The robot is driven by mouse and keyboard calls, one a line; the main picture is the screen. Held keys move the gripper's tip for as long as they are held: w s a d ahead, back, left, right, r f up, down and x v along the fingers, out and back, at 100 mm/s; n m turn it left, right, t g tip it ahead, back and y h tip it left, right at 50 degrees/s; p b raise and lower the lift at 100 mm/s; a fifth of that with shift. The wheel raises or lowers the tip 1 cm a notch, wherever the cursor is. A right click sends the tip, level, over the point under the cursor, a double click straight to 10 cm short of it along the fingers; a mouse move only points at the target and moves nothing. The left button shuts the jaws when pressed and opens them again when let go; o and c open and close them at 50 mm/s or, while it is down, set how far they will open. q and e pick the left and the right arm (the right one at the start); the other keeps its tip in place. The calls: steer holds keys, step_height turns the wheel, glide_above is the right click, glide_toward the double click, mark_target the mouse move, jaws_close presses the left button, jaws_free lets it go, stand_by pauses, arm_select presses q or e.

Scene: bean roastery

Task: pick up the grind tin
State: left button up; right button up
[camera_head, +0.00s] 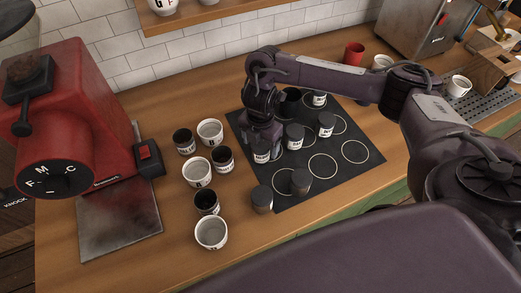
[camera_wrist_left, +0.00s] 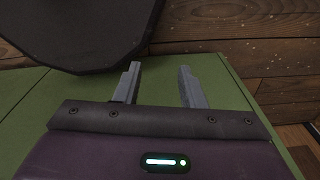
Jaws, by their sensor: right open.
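Several small dark-lidded tins with white labels stand on a black mat (camera_head: 356,176) marked with pale rings. The lettering is too small to tell which one is the grind tin. My right gripper (camera_head: 264,137) is open, pointing down over the left part of the mat. It is right at a labelled tin (camera_head: 261,156); I cannot tell whether the fingers touch it. Other tins stand close by, one to the right (camera_head: 295,142) and one farther right (camera_head: 326,130). My left gripper (camera_wrist_left: 158,85) is open and empty in the left wrist view, over a green surface.
White cups (camera_head: 197,173) and dark-filled cups (camera_head: 206,201) stand left of the mat. A red grinder (camera_head: 70,110) stands at far left. A red cup (camera_head: 354,53) and a steel machine (camera_head: 415,28) are at the back. Bare wood lies along the wall.

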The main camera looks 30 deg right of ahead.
mark_target(261, 144)
step_height(261, 144, down, 4)
steer(key=shift+w+d+r+b, duration=0.15)
steer(key=shift+r+b, duration=0.1)
steer(key=shift+b, duration=0.2)
steer(key=c, duration=1.1)
steer(key=shift+r, duration=0.15)
